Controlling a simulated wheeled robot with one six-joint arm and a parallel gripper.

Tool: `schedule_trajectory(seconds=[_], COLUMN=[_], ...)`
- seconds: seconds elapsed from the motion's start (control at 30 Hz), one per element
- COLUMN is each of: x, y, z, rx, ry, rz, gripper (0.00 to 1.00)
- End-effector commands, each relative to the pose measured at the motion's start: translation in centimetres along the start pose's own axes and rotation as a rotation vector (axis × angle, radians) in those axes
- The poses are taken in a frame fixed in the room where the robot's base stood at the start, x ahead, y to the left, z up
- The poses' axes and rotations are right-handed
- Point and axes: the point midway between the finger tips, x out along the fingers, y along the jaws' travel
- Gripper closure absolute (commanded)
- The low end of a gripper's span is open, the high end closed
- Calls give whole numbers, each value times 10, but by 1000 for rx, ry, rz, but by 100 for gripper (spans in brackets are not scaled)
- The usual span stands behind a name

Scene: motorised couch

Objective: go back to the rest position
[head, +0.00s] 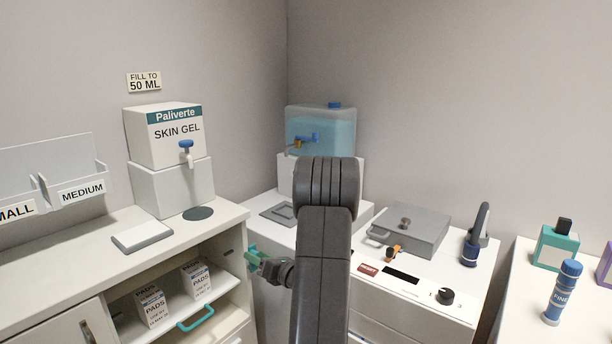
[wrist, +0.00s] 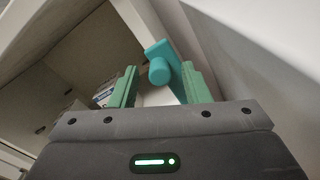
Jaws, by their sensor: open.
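My gripper (head: 258,259) has green fingers and is at the right end of the open cabinet compartment, partly hidden by my own arm. In the wrist view its two fingers (wrist: 160,80) stand apart, with nothing clamped between them. A teal bar handle (wrist: 163,62) shows between and beyond the fingertips there. In the head view a teal handle (head: 196,318) is on the front of the pull-out shelf, below and left of my gripper, apart from it in the picture.
Boxes of pads (head: 152,304) stand on the shelf (head: 176,313). The counter above holds a skin gel box (head: 165,136) on a white stand. At right are a grey lidded box (head: 412,231), a blue bottle (head: 562,292) and a water tank (head: 320,131) behind my arm.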

Motion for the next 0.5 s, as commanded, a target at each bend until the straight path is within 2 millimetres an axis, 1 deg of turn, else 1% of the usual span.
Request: schedule_trajectory(seconds=[0.17,0.27,0.37,0.5], x=[-1,-7,-20,-46], y=[0,-1,-2,-2], z=[0,2,1,2], rx=[2,12,21,20], ry=[0,0,0,-1], rz=[0,-2,-4,-5], gripper=[57,57,57,57])
